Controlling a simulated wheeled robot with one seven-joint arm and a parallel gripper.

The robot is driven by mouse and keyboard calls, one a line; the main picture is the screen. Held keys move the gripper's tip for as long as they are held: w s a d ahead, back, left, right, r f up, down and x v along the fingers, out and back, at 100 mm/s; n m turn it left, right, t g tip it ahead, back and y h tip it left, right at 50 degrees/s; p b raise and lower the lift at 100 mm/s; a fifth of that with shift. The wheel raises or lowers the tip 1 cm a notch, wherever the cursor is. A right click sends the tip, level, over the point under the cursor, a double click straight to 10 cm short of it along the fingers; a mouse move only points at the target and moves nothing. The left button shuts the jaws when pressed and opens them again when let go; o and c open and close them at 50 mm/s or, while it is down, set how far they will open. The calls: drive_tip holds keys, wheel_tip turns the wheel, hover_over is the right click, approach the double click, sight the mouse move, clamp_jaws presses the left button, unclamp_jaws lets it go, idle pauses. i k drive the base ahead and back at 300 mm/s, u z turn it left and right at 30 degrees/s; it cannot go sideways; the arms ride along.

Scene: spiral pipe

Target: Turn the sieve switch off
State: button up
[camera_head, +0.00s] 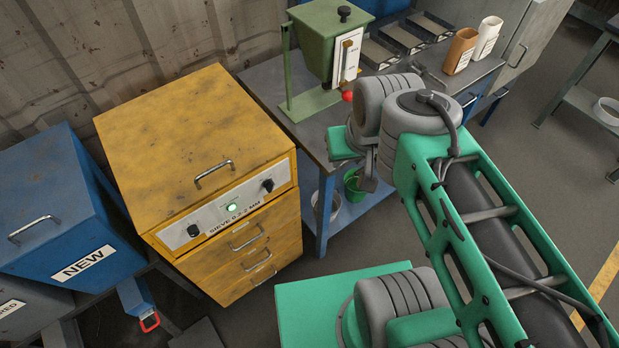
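The sieve is a yellow cabinet (190,140) left of centre, with a handle on its lid and drawers in front. Its white front panel (215,214) reads "SIEVE" and a size in MM. On the panel are a left black knob (193,230), a green light (231,207) that looks lit, and a right black knob (268,185). Small print by the knobs is too small to read. My gripper (368,182) is right of the cabinet, apart from the panel, at the end of my green and grey arm. Its fingers are small and partly hidden, so its opening is unclear.
A blue box (60,215) labelled NEW stands left of the sieve. Behind my gripper, a grey-topped bench (265,85) carries a green hopper (325,40) with a red knob (347,96). Floor shows between the cabinet front and my base.

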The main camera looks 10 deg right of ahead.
sight(269, 184)
drive_tip(key=z, duration=0.4)
drive_tip(key=k, duration=0.9)
drive_tip(key=u, duration=1.8)
